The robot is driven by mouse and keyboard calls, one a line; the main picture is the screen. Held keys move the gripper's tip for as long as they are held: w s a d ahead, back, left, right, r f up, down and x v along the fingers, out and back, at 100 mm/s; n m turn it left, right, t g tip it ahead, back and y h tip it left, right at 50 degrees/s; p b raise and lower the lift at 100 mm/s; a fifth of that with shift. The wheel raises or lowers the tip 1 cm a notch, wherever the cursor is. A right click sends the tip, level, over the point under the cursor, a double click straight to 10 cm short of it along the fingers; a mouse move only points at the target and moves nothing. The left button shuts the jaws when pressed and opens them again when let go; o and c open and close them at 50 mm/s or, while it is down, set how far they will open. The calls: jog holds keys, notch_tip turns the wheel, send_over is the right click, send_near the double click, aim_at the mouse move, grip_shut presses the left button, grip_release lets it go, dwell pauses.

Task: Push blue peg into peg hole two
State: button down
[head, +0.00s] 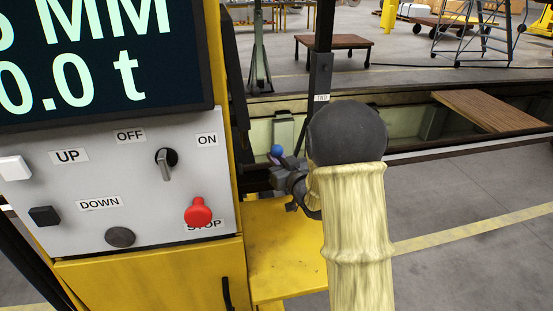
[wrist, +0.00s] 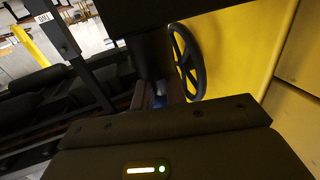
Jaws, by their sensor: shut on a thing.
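The blue peg (head: 277,150) shows in the head view as a small round blue top beside the yellow column, just past my gripper (head: 284,163). My gripper is shut on the blue peg, at the end of my padded arm. In the wrist view a small patch of the blue peg (wrist: 158,101) shows beyond the dark gripper body. A dark upright post (head: 320,75) carries a small white label that seems to read "TWO". The label also shows on the post in the wrist view (wrist: 43,18). Peg hole two itself is hidden or too dark to make out.
A yellow control column (head: 150,270) with buttons, a switch and a red stop knob (head: 198,212) stands close on the left. A black handwheel (wrist: 187,62) is beside the gripper in the wrist view. A yellow ledge (head: 280,255) lies below; open floor is to the right.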

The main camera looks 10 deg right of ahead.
jog(key=shift+f+b, duration=0.3)
jog(key=shift+f, duration=0.05)
jog(key=c, duration=1.3)
grip_release()
jog(key=shift+c, duration=0.2)
jog(key=b+v, duration=1)
jog(key=v, duration=0.7)
jog(key=shift+s+b, duration=0.2)
jog(key=shift+b, duration=0.1)
